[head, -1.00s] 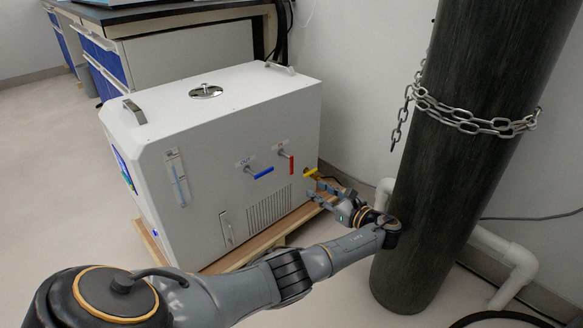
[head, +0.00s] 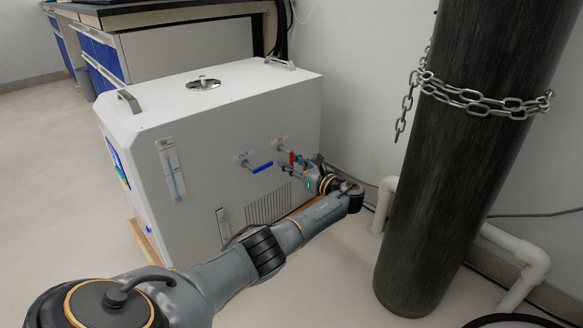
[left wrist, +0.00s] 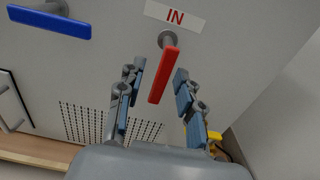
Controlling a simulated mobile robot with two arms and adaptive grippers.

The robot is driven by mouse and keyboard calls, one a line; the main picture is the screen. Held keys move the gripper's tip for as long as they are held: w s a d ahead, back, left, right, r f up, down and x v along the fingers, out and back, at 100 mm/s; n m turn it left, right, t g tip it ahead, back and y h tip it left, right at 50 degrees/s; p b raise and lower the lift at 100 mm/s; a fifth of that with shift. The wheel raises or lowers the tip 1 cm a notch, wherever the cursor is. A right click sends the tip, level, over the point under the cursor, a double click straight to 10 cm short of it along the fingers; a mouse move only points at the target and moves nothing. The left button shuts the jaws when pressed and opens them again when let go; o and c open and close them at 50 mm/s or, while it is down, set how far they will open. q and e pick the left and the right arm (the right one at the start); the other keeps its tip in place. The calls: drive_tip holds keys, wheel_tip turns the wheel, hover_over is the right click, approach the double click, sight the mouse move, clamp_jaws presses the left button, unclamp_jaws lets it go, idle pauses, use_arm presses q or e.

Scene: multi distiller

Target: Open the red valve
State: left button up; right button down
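The red valve (left wrist: 164,76) is a red lever under the "IN" label on the white machine's side panel. In the left wrist view it hangs down at a slight tilt. In the head view the red valve (head: 291,157) shows just above my gripper, its lower part partly covered. My left gripper (left wrist: 160,80) is open, with one finger on each side of the lever and gaps to both. In the head view my left gripper (head: 284,169) is close to the panel. My right gripper is not in view.
A blue lever (head: 262,168) marked "OUT" sits left of the red one. A yellow part (left wrist: 214,138) shows behind my right-hand finger in the wrist view. A dark chained cylinder (head: 440,170) stands to the right, near white pipes (head: 520,258).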

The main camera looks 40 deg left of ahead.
use_arm(q)
clamp_jaws()
drive_tip(key=shift+w+n, duration=0.1)
drive_tip(key=shift+n, duration=0.3)
drive_tip(key=n, duration=0.3)
drive_tip(key=shift+w+r, duration=0.1)
drive_tip(key=shift+w, duration=0.25)
drive_tip(key=r+n+b, duration=0.1)
drive_tip(key=n, duration=0.3)
drive_tip(key=w+r+n+b, duration=0.1)
drive_tip(key=n, duration=0.4)
drive_tip(key=w+r+n+b, duration=0.1)
drive_tip(key=n+b, duration=0.1)
drive_tip(key=n, duration=0.3)
drive_tip(key=shift+d, duration=0.1)
drive_tip(key=shift+n, duration=0.3)
